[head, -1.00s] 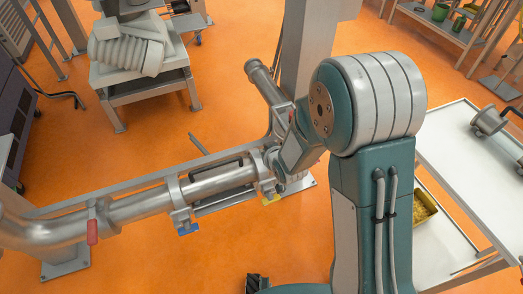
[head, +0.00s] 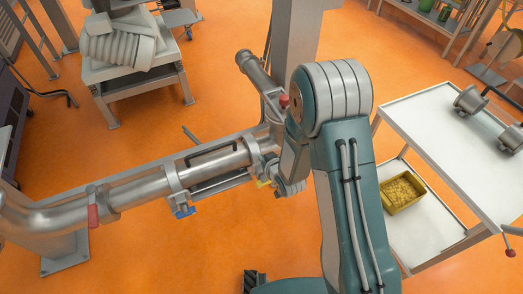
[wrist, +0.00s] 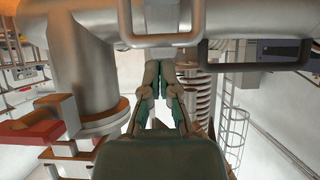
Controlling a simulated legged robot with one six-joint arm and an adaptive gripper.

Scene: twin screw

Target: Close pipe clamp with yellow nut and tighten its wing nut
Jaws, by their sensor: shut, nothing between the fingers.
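The pipe clamp with the yellow nut (head: 264,184) sits around the grey pipe, just left of my wrist in the head view. My forearm and wrist hide part of it, so I cannot tell whether it is open or closed. My gripper (wrist: 166,68) is shut and empty in the wrist view. No yellow nut shows in the wrist view. Another clamp with a blue nut (head: 185,211) sits farther left along the pipe.
A red lever (wrist: 40,122) stands left of my gripper in the wrist view. A white cart (head: 425,115) with a yellow bin (head: 402,192) on its lower shelf stands at right. Orange floor is open in front.

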